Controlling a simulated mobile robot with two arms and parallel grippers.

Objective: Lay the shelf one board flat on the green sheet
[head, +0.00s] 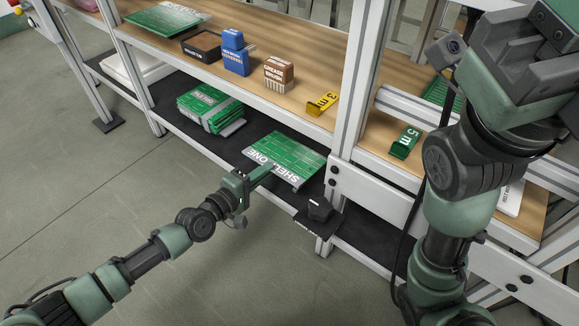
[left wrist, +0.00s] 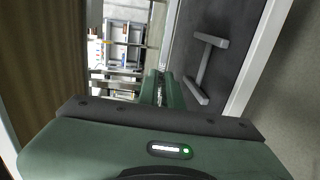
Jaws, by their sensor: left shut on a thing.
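The green board (head: 284,160) has white print that reads like SHELF ONE, upside down in the head view. It is at the front of the black lower shelf; I cannot tell whether it rests there or is held just above. My left gripper (head: 262,172) is shut on its near left edge. In the left wrist view the green fingers (left wrist: 161,88) hide most of what they grip. A green sheet (head: 165,18) with white print lies on the wooden upper shelf at far left. My right arm rises at the right; its fingertips cannot be made out.
A stack of green boards (head: 208,107) stands on the lower shelf. Blue boxes (head: 235,60), a brown-topped box (head: 279,73), a dark tray (head: 203,46) and a yellow 3 m tag (head: 322,103) are on the upper shelf. A metal post (head: 357,75) stands right of the board.

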